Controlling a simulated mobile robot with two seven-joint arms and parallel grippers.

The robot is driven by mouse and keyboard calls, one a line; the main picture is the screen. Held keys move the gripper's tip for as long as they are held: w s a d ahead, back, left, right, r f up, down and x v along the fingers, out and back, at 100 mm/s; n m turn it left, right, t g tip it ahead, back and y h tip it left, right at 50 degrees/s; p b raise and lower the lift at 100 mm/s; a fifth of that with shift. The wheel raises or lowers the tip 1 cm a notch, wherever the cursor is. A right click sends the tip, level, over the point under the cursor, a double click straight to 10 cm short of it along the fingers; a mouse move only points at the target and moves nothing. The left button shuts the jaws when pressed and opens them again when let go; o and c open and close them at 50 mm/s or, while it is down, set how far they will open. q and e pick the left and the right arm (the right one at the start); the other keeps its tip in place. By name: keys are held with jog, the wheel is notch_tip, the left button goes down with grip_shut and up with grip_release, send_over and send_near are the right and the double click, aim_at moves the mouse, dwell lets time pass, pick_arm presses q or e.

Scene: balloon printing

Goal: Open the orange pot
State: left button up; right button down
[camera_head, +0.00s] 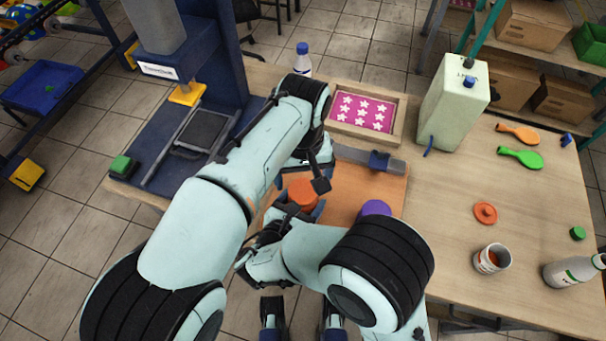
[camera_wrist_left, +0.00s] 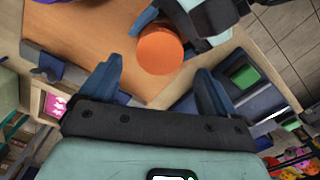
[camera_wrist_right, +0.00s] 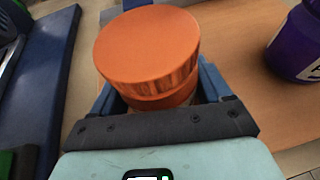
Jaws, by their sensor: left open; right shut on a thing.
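The orange pot (camera_head: 301,192) shows just above the wooden board, partly hidden by my arms. In the right wrist view its wide round lid (camera_wrist_right: 148,45) sits on top, with a narrower orange part below. My right gripper (camera_wrist_right: 158,92) is shut around the pot below the lid, a finger on each side. My left gripper (camera_head: 318,172) is open and empty close by. In the left wrist view its fingers (camera_wrist_left: 158,82) point toward the orange lid (camera_wrist_left: 160,48), which lies just beyond them, apart from both fingers.
A purple pot (camera_head: 374,208) stands to the right on the board (camera_head: 392,190). Behind are a tray of pink star print (camera_head: 362,112) and a pale green canister (camera_head: 452,100). An orange lid (camera_head: 485,213), cup (camera_head: 492,258) and white bottle (camera_head: 573,271) are at right. A press stands left.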

aim_at(303, 190)
pick_arm(q)
jog(key=m, duration=0.1)
jog(key=r+m, duration=0.1)
jog(key=m, duration=0.2)
jog(key=shift+r, duration=0.25)
jog(key=m, duration=0.2)
jog(key=r+m, duration=0.1)
jog(key=m, duration=0.2)
jog(key=shift+r+m, duration=0.3)
jog(key=shift+r, duration=0.05)
jog(key=shift+f, duration=3.9)
jog(key=c, duration=1.1)
jog(key=shift+n, duration=1.4)
jog(key=shift+r, duration=0.25)
jog(key=shift+r, duration=0.9)
